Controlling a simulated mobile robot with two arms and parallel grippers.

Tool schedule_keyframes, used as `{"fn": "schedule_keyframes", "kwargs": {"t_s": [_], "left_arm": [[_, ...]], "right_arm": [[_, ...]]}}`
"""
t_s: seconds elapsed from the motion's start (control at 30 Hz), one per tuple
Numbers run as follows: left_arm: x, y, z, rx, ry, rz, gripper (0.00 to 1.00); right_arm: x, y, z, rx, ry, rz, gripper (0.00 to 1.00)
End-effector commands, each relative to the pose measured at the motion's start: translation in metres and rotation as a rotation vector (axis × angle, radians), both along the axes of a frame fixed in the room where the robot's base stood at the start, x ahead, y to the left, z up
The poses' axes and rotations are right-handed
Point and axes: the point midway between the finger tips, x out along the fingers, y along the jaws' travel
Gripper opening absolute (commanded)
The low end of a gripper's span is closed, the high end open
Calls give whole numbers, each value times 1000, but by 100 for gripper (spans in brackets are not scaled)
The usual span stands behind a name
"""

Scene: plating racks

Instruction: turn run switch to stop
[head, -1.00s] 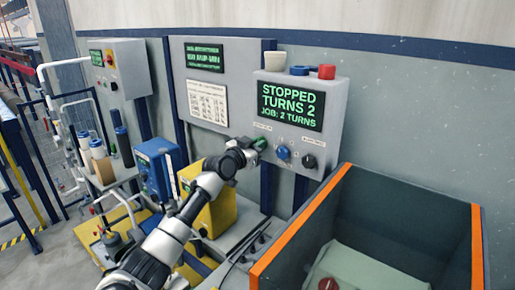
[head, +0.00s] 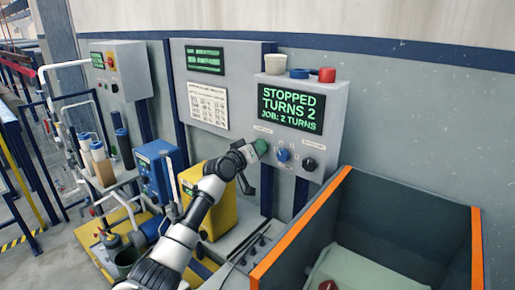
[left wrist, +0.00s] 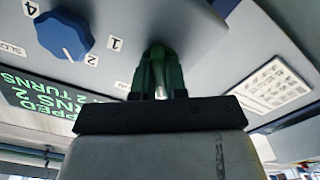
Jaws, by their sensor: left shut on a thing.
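The control box (head: 333,112) on the wall has a screen (head: 290,107) reading "STOPPED TURNS 2, JOB: 2 TURNS". Below the screen are a green switch (head: 262,147), a blue knob (head: 283,155) and a black knob (head: 309,164). My left gripper (head: 254,153) is shut on the green switch at the panel's lower left. In the left wrist view, the gripper fingers (left wrist: 160,85) flank a green part, with the blue knob (left wrist: 65,35) beside it, labels 1 and 4 around it. The fingers hide most of the switch and its label. My right gripper is not in view.
An orange-edged bin (head: 395,220) stands at the lower right. A yellow box (head: 212,212) and a blue box (head: 160,168) stand below and left of the panel. A white cup (head: 275,64), a blue item and a red item sit on the control box.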

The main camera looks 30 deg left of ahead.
Motion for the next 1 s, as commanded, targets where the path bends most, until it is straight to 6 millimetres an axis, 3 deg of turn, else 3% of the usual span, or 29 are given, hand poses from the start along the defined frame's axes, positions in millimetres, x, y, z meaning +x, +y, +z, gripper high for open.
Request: {"fn": "schedule_keyframes", "kwargs": {"t_s": [0.57, 0.6, 0.73, 1.0], "left_arm": [[0, -1, -3, -36, 8, -3, 0], [0, -1, -3, -36, 8, -3, 16], [0, -1, -2, -36, 7, -1, 36], [0, 0, -1, -33, 4, -1, 38]], "right_arm": [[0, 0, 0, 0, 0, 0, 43], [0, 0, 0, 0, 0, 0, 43], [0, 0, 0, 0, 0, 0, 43], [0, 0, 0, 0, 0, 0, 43]]}}
